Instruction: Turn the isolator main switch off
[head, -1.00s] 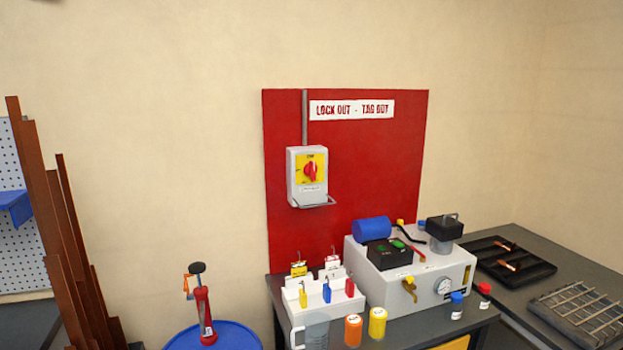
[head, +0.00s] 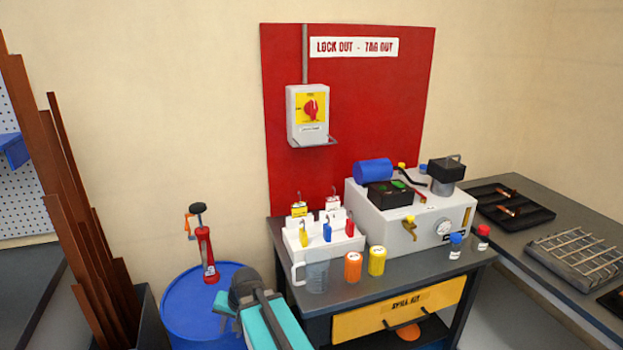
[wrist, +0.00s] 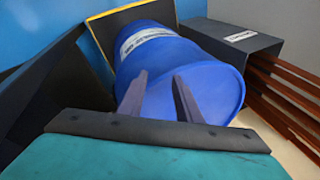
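The isolator main switch (head: 311,109) is a red rotary knob on a yellow plate. It sits on a grey box (head: 305,132) mounted on the red lock-out board (head: 380,90) in the head view. The knob's grip looks close to upright; its marked position is too small to read. My gripper (wrist: 160,75) shows in the wrist view with two dark fingers apart and nothing between them. It points toward the blue drum (wrist: 200,75), well away from the switch. The switch is out of the wrist view.
Below the board, a bench (head: 340,275) holds a white padlock rack (head: 320,240), a grey pump unit (head: 410,215) and bottles. The blue drum with a red tool (head: 206,255) stands left of it. Brown bars (head: 60,190) lean at far left. The wall beside the switch is clear.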

